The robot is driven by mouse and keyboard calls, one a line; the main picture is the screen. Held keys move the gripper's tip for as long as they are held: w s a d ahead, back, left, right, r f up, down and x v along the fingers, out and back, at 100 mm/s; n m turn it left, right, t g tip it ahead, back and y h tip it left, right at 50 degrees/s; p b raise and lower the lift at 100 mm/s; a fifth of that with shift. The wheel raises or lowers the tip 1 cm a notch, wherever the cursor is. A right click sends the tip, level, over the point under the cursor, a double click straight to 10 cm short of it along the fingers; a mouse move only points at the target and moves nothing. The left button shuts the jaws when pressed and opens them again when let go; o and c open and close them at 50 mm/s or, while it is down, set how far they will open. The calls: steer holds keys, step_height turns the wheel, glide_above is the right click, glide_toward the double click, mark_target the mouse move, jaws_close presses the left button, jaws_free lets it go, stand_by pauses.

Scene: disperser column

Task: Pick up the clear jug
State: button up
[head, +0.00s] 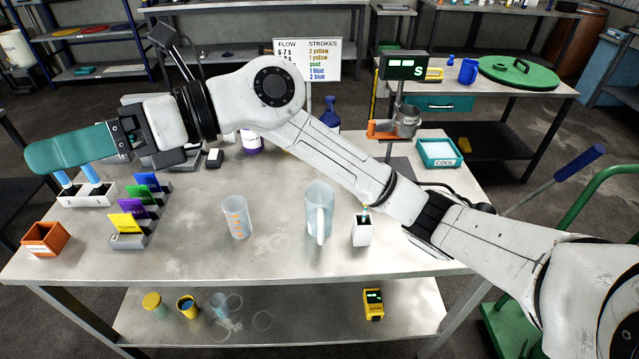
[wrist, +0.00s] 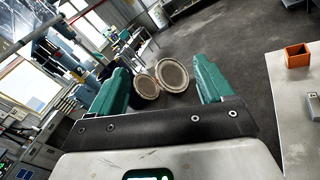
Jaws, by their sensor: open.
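The clear jug (head: 319,210) stands upright on the metal table, right of the middle, with its handle facing the front. My gripper (head: 40,157) is far to its left, raised above the table's left edge and pointing left, away from the jug. In the wrist view my gripper (wrist: 161,82) has its two teal fingers wide apart with nothing held between them. The jug is not in the wrist view.
A clear beaker with orange marks (head: 236,217) stands left of the jug. A small white holder (head: 361,230) stands close on its right. Coloured cards (head: 130,224) and an orange bin (head: 45,238) are at left.

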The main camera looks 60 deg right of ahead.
steer(key=d+f+n+g+h, duration=0.1)
steer(key=d+f+g+h, duration=0.2)
steer(key=d+f+h, duration=0.7)
steer(key=m+g+h, duration=0.1)
steer(key=g+h, duration=0.4)
steer(key=h, duration=0.1)
glide_above(321, 216)
steer(key=a, duration=0.1)
step_height(321, 216, down, 12)
steer(key=f+b, duration=0.1)
steer(key=f, duration=0.4)
steer(key=shift+s+d+f+b, duration=0.1)
steer(key=shift+d+f+b, duration=0.1)
steer(key=shift+b, duration=0.15)
steer(key=shift+d+f+b, duration=0.15)
steer(key=shift+f+b, duration=0.3)
steer(key=shift+f, duration=0.9)
steer(key=shift+d+f+b, duration=0.15)
steer(key=shift+f+b, duration=0.3)
steer(key=shift+f, duration=0.85)
steer(key=c, duration=1.3)
steer(key=shift+r, duration=0.25)
